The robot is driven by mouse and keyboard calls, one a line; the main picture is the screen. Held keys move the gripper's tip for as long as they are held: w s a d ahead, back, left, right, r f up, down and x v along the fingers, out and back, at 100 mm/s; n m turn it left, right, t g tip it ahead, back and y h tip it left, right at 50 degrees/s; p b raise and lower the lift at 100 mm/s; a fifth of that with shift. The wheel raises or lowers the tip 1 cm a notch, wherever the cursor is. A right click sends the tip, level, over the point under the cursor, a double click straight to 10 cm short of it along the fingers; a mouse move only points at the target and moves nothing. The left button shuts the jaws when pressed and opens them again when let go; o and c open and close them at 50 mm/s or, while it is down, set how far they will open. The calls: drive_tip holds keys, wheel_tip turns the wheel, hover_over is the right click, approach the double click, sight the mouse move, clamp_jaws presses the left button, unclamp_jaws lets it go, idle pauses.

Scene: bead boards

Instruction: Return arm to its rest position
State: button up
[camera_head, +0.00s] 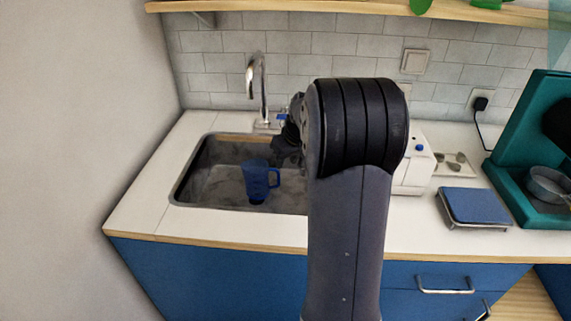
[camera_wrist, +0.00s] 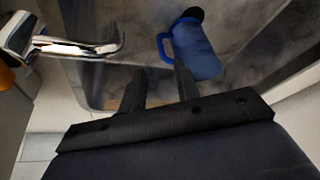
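My arm (camera_head: 348,230) rises in front of the counter in the head view and bends over toward the sink. My gripper (camera_wrist: 158,76) shows in the wrist view with its two dark fingers apart and nothing between them. In the head view the arm mostly hides it. A blue mug (camera_head: 257,180) stands in the sink (camera_head: 215,190), apparently upright, with its handle to the right. The mug also shows in the wrist view (camera_wrist: 197,52), beyond the right finger; I cannot tell how close they are.
A chrome faucet (camera_head: 257,85) rises behind the sink, and shows large at the left of the wrist view (camera_wrist: 60,42). Right of my arm are a white appliance (camera_head: 412,172), a blue-topped scale (camera_head: 475,205) and a teal box (camera_head: 522,140). A shelf (camera_head: 350,7) runs above.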

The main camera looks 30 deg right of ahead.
sight(278, 172)
idle(0.3)
drive_tip(key=x, duration=1.2)
drive_tip(key=shift+f+b, duration=0.3)
drive_tip(key=shift+f, duration=0.05)
wheel_tip(278, 172, up, 3)
drive_tip(key=shift+r, duration=0.75)
